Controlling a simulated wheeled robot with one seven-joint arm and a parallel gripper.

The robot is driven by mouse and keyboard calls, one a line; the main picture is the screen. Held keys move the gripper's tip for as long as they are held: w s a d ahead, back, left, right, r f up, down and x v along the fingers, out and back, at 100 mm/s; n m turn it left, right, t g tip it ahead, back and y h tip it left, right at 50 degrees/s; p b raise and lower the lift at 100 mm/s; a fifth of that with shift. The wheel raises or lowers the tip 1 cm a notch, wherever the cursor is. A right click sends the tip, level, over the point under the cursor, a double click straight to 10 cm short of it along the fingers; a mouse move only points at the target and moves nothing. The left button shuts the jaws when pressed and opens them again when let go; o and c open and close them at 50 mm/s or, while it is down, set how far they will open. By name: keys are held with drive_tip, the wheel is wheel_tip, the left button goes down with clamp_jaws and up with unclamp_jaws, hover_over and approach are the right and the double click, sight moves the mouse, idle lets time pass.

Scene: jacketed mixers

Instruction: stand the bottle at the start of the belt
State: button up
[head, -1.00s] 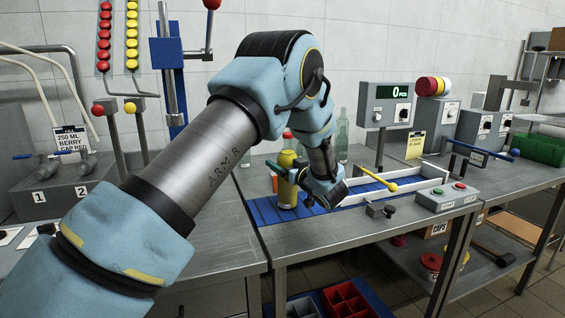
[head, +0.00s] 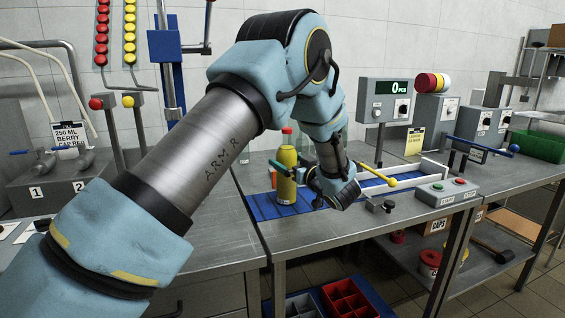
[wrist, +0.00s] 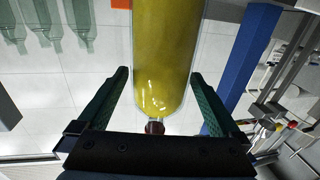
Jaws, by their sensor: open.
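The bottle (head: 286,180), filled with yellow liquid, stands upright on the near left part of the blue belt (head: 265,208). In the head view a red cap shows above it. My gripper (head: 300,170) is beside the bottle, coming in from its right, with a green finger visible at the bottle's upper part. In the wrist view, which looks upside down, the bottle (wrist: 165,50) shows between the two spread green fingers (wrist: 158,95), with visible gaps on both sides. A small red part (wrist: 153,128) shows at its narrow end. The fingers are open and do not appear to touch it.
A white guide rail (head: 408,178) and a yellow-tipped lever (head: 390,182) lie right of my gripper. A start-stop button box (head: 447,192) sits at the front edge. A counter display (head: 390,100) stands behind. Clear bottles (wrist: 50,25) show in the wrist view.

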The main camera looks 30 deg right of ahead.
sight(293, 164)
drive_tip(key=s, duration=0.2)
drive_tip(key=s+b, duration=0.1)
drive_tip(key=s, duration=0.5)
drive_tip(key=shift+d+b, duration=0.25)
drive_tip(key=shift+b, duration=0.15)
